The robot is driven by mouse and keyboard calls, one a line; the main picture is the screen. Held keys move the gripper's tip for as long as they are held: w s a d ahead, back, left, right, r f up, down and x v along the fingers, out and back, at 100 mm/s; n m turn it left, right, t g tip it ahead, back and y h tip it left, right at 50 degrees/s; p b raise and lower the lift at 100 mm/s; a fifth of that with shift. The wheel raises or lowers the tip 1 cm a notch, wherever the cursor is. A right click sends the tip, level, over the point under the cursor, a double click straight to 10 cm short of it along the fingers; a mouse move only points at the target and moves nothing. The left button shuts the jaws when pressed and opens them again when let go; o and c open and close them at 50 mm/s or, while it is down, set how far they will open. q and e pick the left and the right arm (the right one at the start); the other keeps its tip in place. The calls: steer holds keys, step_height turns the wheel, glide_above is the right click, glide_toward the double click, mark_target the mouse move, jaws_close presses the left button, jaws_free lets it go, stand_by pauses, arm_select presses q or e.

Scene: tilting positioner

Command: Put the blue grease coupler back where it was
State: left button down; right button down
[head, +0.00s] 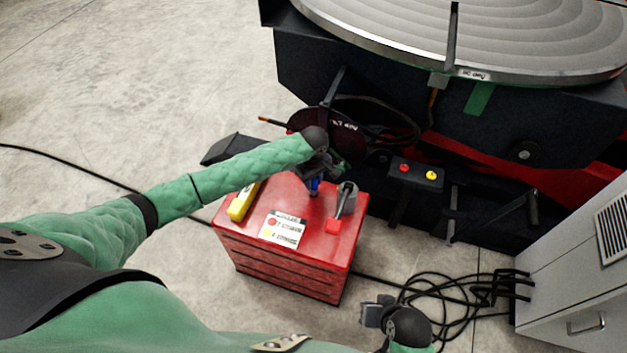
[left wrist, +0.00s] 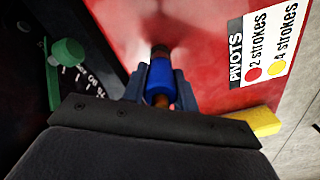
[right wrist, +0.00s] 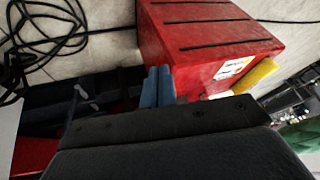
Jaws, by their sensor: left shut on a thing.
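The blue grease coupler (head: 314,186) is over the far part of the red cabinet's top (head: 318,236). My left gripper (head: 318,176) is shut on it. In the left wrist view the blue coupler (left wrist: 159,74) sits between the two fingers (left wrist: 158,92), with its dark end toward the red top and a brownish end toward the palm. I cannot tell whether the dark end touches the top. My right gripper (head: 374,311) is low, to the right of the cabinet. Its fingers (right wrist: 158,88) lie together and hold nothing visible.
On the cabinet are a yellow tool (head: 243,202), a printed label (head: 283,229) and a grey-and-red tool (head: 344,206). The positioner with its round table (head: 500,40) and a button box (head: 416,175) stands behind. Cables (head: 445,295) lie on the floor at right, beside a grey cabinet (head: 575,270).

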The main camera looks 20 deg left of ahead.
arm_select(q)
steer(key=shift+f, duration=0.15)
arm_select(e)
steer(key=shift+r, duration=0.55)
arm_select(q)
steer(key=shift+f, duration=0.1)
arm_select(e)
steer(key=shift+s+d+r, duration=0.1)
steer(key=shift+d+r, duration=0.05)
steer(key=shift+r, duration=0.5)
arm_select(q)
steer(key=shift+f+p, duration=0.15)
steer(key=shift+p, duration=0.2)
arm_select(e)
steer(key=shift+s+r, duration=0.15)
steer(key=shift+s, duration=0.1)
steer(key=shift+r, duration=0.1)
arm_select(q)
steer(key=shift+f, duration=0.1)
steer(key=c, duration=1.1)
jaws_free()
arm_select(e)
steer(key=shift+w+d+r, duration=0.1)
steer(key=shift+w+r, duration=0.1)
steer(key=shift+r, duration=0.3)
steer(key=shift+w+f, duration=0.1)
